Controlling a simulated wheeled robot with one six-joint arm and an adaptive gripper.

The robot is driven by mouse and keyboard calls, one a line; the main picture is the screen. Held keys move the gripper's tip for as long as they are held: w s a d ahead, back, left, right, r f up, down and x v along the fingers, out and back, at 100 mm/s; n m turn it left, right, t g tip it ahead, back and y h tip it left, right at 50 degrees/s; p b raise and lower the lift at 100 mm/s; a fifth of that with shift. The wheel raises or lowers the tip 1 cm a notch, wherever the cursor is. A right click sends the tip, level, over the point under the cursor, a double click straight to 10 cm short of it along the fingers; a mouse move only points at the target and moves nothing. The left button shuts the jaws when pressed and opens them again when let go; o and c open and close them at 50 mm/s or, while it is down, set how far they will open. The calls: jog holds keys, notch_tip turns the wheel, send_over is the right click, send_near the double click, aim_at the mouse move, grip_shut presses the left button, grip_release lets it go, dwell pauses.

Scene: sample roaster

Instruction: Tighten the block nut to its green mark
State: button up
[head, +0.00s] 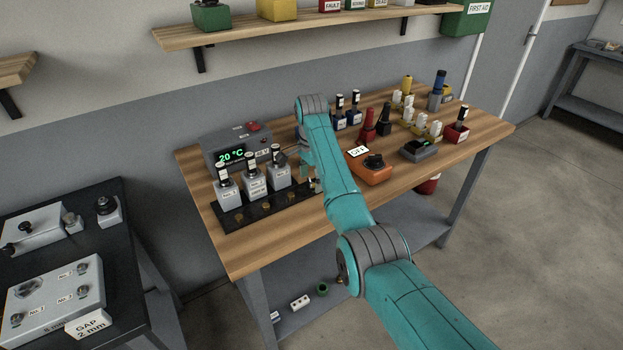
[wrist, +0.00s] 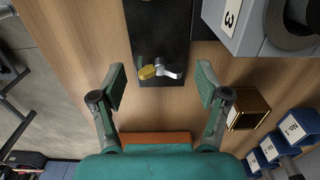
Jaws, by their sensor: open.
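A black plate (head: 262,210) on the bench carries a row of grey numbered blocks with brass nuts along its front. In the wrist view, the end of the black plate (wrist: 165,100) points down between my fingers. My gripper (wrist: 162,78) is open, one finger on each side of the nut, with gaps on both sides. I cannot tell its height above the plate. In the head view my gripper (head: 307,158) is partly hidden by my arm.
The grey block marked 3 (wrist: 262,28) stands right of the nut in the wrist view, with a brass-coloured box (wrist: 248,108) below it. A grey heater (head: 237,147) reading 20 °C is behind the blocks. An orange switch box (head: 373,172) sits right of my arm.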

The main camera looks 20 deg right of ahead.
aim_at(312, 180)
jog(key=shift+r, duration=3.7)
